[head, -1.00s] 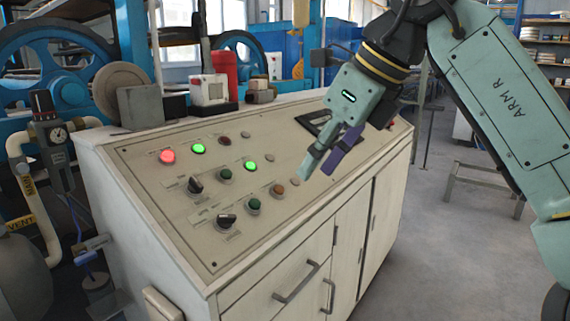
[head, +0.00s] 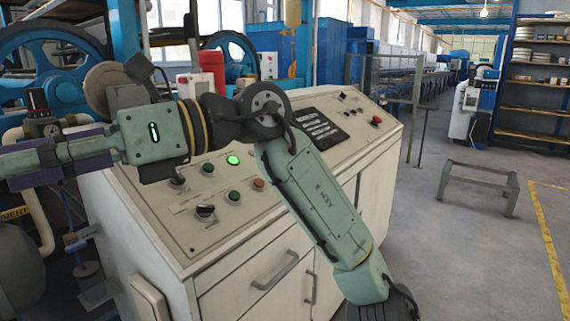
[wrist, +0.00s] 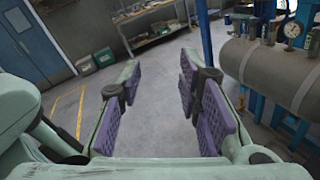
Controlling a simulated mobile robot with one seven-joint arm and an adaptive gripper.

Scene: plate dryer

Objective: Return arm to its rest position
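My arm (head: 325,198) is folded across the front of the control console (head: 225,270) in the head view. My gripper (head: 20,163) is raised and stretches to the left edge of the head view, in front of the console's left end. In the wrist view my gripper (wrist: 158,85) has its two purple-padded fingers well apart, with only floor visible between them. It holds nothing. The arm and gripper hide the upper left of the console panel; one lit green button (head: 233,159) and several knobs still show.
A pressure gauge and pipe (head: 45,225) stand left of the console, near my gripper. The wrist view shows a grey tank (wrist: 275,75) at right and a shelf (wrist: 155,25) at the back. A low metal frame (head: 478,182) stands on otherwise open floor at right.

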